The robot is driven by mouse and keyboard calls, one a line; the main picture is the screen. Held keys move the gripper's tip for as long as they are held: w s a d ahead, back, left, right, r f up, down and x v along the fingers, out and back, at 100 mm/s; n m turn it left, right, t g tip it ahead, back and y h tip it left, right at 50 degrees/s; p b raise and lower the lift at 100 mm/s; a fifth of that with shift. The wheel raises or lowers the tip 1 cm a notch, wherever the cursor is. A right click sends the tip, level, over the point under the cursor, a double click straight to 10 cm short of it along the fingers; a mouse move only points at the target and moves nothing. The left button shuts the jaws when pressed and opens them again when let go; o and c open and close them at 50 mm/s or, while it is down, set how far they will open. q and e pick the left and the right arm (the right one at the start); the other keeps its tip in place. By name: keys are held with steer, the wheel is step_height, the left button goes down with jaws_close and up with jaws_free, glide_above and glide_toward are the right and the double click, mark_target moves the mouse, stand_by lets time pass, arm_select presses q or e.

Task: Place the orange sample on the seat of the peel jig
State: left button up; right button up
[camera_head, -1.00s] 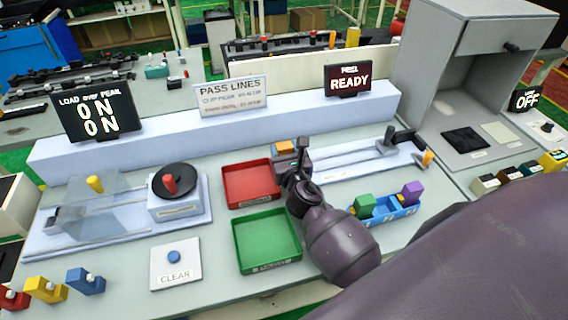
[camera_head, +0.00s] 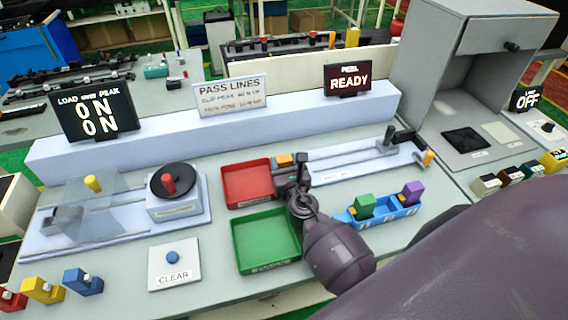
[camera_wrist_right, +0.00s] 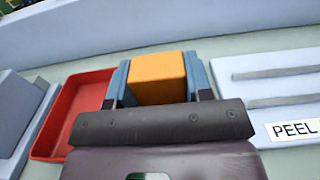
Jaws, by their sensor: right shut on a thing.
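The orange sample (camera_head: 284,160) is between the jaws of my right gripper (camera_head: 293,167). In the right wrist view the orange sample (camera_wrist_right: 158,78) shows as an orange block flanked by the blue-grey fingers of the right gripper (camera_wrist_right: 158,82), which are shut on it. The peel jig (camera_head: 350,160) is a pale base with rails, to the right of the gripper. Its edge and PEEL label (camera_wrist_right: 290,130) show at the right of the wrist view. The sample is beside the jig, not over it. Which part of the jig is the seat is unclear. My left gripper is not in view.
A red tray (camera_head: 247,200) and a green tray (camera_head: 238,260) lie left of the gripper. A blue rack (camera_head: 385,213) with a green and a purple sample stands to the right. A READY sign (camera_head: 349,80) stands behind on the raised ledge.

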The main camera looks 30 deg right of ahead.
steer(key=shift+f+b, duration=0.2)
steer(key=shift+b, duration=0.1)
steer(key=o, duration=0.9)
steer(key=shift+r, duration=0.15)
